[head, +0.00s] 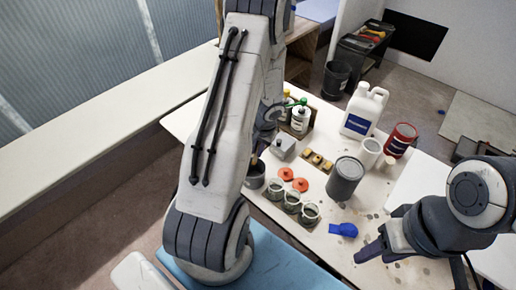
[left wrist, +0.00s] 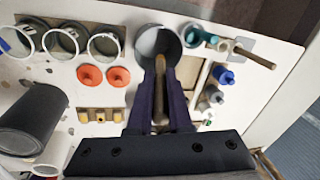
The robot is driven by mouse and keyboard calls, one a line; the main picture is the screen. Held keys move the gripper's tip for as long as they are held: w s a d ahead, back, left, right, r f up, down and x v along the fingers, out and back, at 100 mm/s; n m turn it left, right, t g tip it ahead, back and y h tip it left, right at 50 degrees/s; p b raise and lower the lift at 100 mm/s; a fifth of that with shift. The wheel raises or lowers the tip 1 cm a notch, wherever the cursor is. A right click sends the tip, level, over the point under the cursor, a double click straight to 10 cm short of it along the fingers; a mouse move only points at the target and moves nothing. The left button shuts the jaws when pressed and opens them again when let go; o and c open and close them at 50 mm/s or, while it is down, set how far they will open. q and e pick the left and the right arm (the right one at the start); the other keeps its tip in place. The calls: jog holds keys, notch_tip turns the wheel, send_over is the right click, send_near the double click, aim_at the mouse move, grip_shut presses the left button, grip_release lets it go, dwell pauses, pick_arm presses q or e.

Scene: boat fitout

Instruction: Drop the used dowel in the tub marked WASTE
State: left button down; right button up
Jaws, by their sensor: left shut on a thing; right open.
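My left gripper (left wrist: 161,70) is shut on a brown wooden dowel (left wrist: 160,98), which lies lengthwise between the fingers in the left wrist view. A round grey tub (left wrist: 143,44) is just beyond the fingertips, and the dowel's far end overlaps its opening in the picture. I cannot tell whether that end is inside or above it. The tub also shows in the head view (head: 254,179), partly behind my left arm; no marking is legible. My left fingers are mostly hidden there. My right gripper (head: 370,253) is open and empty at the table's front right.
Three open jars (head: 290,202) and two red lids (head: 300,185) stand close to the tub. A dark grey can (head: 345,179), a white jug (head: 362,111), a red can (head: 401,139) and a wooden block with plugs (head: 317,161) are further right. A blue object (head: 343,230) lies in front.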

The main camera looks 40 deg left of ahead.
aim_at(259, 144)
pick_arm(q)
jog(key=shift+a+f+b, duration=0.25)
jog(key=shift+f+b, duration=0.95)
jog(key=shift+f, duration=0.1)
jog(key=shift+a+f+b, duration=0.2)
jog(key=shift+f+b, duration=1)
jog(key=shift+f, duration=0.1)
jog(key=c, duration=0.8)
grip_release()
jog(key=shift+o, duration=0.2)
jog(key=r, duration=0.3)
jog(key=d+r+p, duration=0.1)
jog(key=r, duration=0.5)
jog(key=shift+d, duration=0.4)
jog(key=shift+d+r, duration=0.15)
jog(key=shift+r, duration=0.5)
